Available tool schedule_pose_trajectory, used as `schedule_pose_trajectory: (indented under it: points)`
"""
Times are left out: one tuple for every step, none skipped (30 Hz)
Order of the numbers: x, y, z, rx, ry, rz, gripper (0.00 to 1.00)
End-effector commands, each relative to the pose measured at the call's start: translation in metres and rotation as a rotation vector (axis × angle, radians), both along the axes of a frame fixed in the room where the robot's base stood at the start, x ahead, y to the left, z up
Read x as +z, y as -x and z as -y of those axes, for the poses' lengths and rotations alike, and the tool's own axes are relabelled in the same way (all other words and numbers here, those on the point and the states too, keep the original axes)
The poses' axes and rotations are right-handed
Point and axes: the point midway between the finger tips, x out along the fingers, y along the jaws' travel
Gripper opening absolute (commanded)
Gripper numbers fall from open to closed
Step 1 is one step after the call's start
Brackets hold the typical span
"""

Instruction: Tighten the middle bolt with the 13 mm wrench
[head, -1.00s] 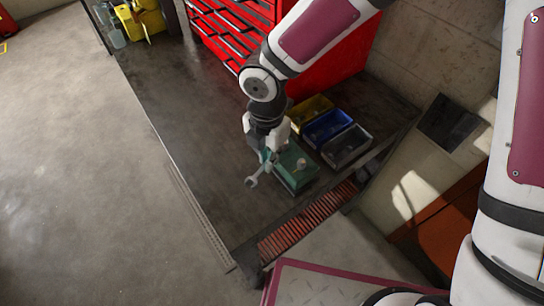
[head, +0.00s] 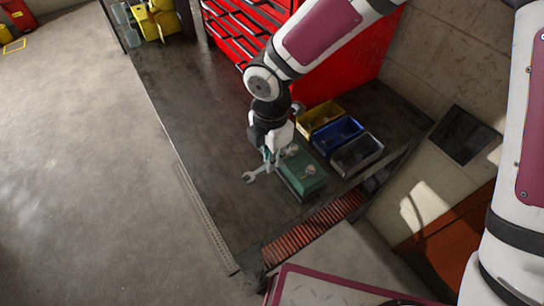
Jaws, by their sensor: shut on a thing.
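A silver wrench (head: 256,173) is held in my gripper (head: 272,159) in the head view. Its open end points left, over the dark bench top. My gripper points down at the left edge of a green block (head: 305,183), a motor housing by its look. A pale round part (head: 311,169) stands on the block's top, and another (head: 292,149) shows further back, close to the gripper. The wrench's other end is hidden by the fingers, so I cannot tell whether it touches a bolt. Size marks and tags are too small to read.
Yellow (head: 320,116), blue (head: 336,134) and grey (head: 357,154) bins stand right of the block. A red tool cabinet (head: 350,70) stands behind. The bench top (head: 190,110) is clear to the left.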

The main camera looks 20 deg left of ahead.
Motion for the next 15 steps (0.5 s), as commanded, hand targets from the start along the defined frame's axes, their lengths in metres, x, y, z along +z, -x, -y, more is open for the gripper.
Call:
schedule_pose_trajectory:
  points:
    - [0.000,-0.002,-0.001,-0.017,0.001,0.001,0.00]
    - [0.000,-0.003,-0.002,-0.034,0.001,0.001,0.00]
    - [0.000,-0.004,-0.004,-0.064,0.001,0.001,0.00]
    - [0.000,-0.005,-0.005,-0.087,0.000,0.001,0.00]
    - [0.000,-0.007,-0.007,-0.112,0.000,0.002,0.00]
    - [-0.001,-0.008,-0.008,-0.142,0.001,0.002,0.00]
    - [-0.001,-0.009,-0.009,-0.161,0.001,0.001,0.00]
    - [0.000,-0.009,-0.010,-0.177,0.001,0.001,0.00]
    - [0.000,-0.010,-0.010,-0.192,0.001,0.001,0.00]
    - [0.000,-0.010,-0.011,-0.199,0.001,0.001,0.00]
    - [0.000,-0.010,-0.011,-0.204,0.001,0.001,0.00]
    - [0.000,-0.010,-0.011,-0.207,0.001,0.001,0.00]
    - [0.000,-0.010,-0.011,-0.207,0.001,0.001,0.00]
    - [0.000,-0.010,-0.011,-0.207,0.001,0.001,0.00]
    - [0.000,-0.010,-0.011,-0.206,0.001,0.001,0.00]
